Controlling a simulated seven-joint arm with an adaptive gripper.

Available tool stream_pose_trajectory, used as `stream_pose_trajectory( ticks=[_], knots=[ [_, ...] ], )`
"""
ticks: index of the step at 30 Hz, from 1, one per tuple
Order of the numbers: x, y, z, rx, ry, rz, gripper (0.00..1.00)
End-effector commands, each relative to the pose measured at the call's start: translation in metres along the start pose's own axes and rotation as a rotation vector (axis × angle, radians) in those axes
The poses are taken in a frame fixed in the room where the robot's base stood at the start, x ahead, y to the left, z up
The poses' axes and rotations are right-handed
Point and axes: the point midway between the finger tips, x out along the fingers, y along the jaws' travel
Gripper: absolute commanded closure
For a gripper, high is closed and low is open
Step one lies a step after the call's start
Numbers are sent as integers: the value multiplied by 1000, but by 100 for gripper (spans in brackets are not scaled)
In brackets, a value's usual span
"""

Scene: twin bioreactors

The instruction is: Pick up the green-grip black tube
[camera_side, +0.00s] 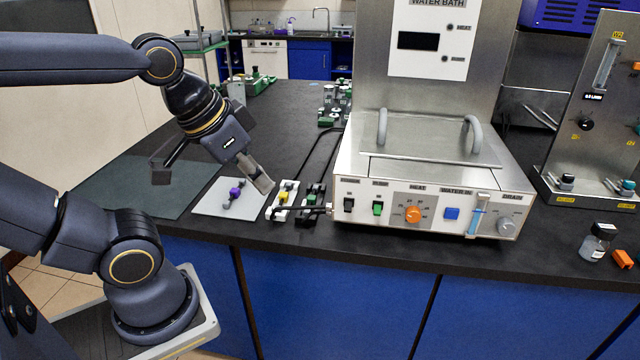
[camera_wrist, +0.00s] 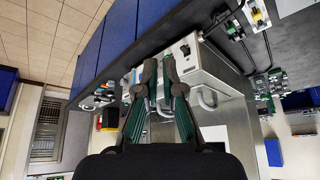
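The green-grip black tube (camera_side: 312,197) lies on the bench between the yellow-marked white block and the water bath. Its green part also shows in the wrist view (camera_wrist: 236,29), at the upper right, away from my fingers. My gripper (camera_side: 264,185) is up and to the left of it in the side view, above the white plate's right edge. In the wrist view, a narrow gap shows between the fingers of my gripper (camera_wrist: 160,62), with nothing held between them. The tube's exact ends are too small to make out.
The white plate (camera_side: 210,205) holds a purple-marked piece. A white block with a yellow piece (camera_side: 284,196) sits beside the tube. The steel water bath (camera_side: 385,195) stands to the right. A black hose (camera_side: 325,140) runs behind. The dark mat (camera_side: 140,190) at left is clear.

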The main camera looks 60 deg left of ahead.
Motion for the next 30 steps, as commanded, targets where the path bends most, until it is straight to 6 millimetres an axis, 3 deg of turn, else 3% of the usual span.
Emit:
stream_pose_trajectory(
  ticks=[2, 13, 23, 26, 30],
  knots=[
    [0, 0, 0, 0, 0, 0, 82],
    [0, 0, 0, 0, 0, 0, 44],
    [0, 0, 0, -26, -1, 0, 44],
    [-17, -1, -26, -77, 52, 3, 44],
    [-24, -14, -83, -197, 51, -13, 44]
  ],
)
